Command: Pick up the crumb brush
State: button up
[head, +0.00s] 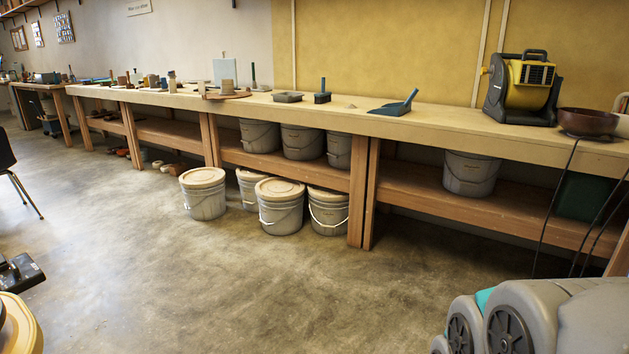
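A small dark blue brush-like thing with an upright handle (322,93) stands on the long wooden bench, left of the dustpan; it looks most like the crumb brush, but it is small and I cannot be sure. A blue-grey dustpan (393,107) with a raised handle lies near the bench's front edge. The long bench (450,119) runs along the wall. My gripper is not in view.
A yellow and black blower (523,88) and a brown bowl (588,122) stand on the bench at right. Lidded buckets (280,207) stand on the floor before the bench. Grey rounded parts (545,320) fill the lower right corner. The middle floor (200,285) is clear.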

aim_at(324, 97)
jog(key=i+j+u, duration=0.15)
jog(key=i, duration=1.2)
jog(key=i+j+u, duration=0.15)
jog(key=i, duration=1.25)
